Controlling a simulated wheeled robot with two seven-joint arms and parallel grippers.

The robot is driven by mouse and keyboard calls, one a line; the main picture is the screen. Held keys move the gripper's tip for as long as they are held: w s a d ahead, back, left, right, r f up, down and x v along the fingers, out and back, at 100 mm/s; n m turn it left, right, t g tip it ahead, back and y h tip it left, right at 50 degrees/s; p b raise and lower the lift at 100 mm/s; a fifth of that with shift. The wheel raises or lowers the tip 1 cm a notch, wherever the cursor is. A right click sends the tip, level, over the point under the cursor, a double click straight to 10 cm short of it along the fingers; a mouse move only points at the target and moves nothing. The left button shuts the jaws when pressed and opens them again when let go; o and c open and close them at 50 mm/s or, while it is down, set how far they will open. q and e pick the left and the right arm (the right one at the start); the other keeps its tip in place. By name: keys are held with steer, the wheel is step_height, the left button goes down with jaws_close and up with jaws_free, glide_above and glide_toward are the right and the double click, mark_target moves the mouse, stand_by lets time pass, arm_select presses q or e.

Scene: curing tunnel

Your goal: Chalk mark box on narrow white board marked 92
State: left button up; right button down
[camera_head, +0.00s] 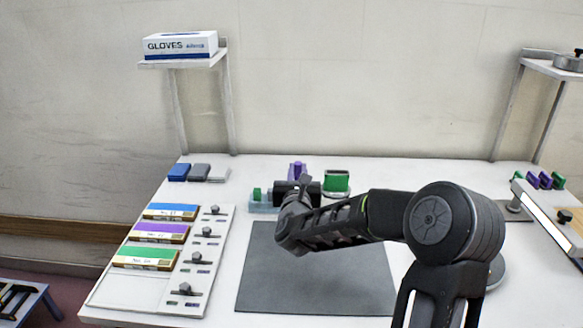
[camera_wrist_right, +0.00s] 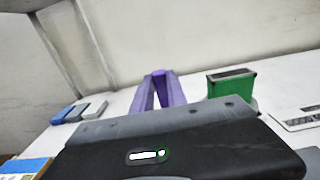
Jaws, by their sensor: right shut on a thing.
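My right gripper (camera_head: 297,184) is above the table at the back edge of the dark mat, with its fingertips mostly hidden by its own body. It is shut on a purple piece (camera_head: 297,170), which shows as two prongs meeting at the top in the right wrist view (camera_wrist_right: 160,92). A green block (camera_head: 336,181) stands in a holder just to the right and shows in the right wrist view too (camera_wrist_right: 231,83). A white panel (camera_head: 112,290) on the left carries blue, purple and green labelled boxes. I cannot read a 92. My left gripper is out of view.
A pale blue tray (camera_head: 262,208) with a small green piece is left of my right gripper. The dark mat (camera_head: 270,285) is bare. Blue and grey blocks (camera_head: 200,172) lie at the back left. A white sloped bar (camera_head: 548,215) stands at right. A glove box (camera_head: 180,45) sits on a shelf.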

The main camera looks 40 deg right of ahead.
steer(key=shift+s+d+r, duration=0.15)
steer(key=shift+s+r, duration=0.05)
steer(key=shift+s, duration=0.1)
steer(key=shift+w+f, duration=0.15)
steer(key=shift+f, duration=0.1)
steer(key=shift+f+b, duration=0.8)
steer(key=shift+f, duration=1.45)
steer(key=shift+b, duration=1.05)
steer(key=shift+f, duration=0.1)
steer(key=shift+f+b, duration=0.9)
steer(key=shift+b, duration=0.4)
steer(key=shift+f, duration=0.15)
steer(key=c, duration=1.3)
jaws_free()
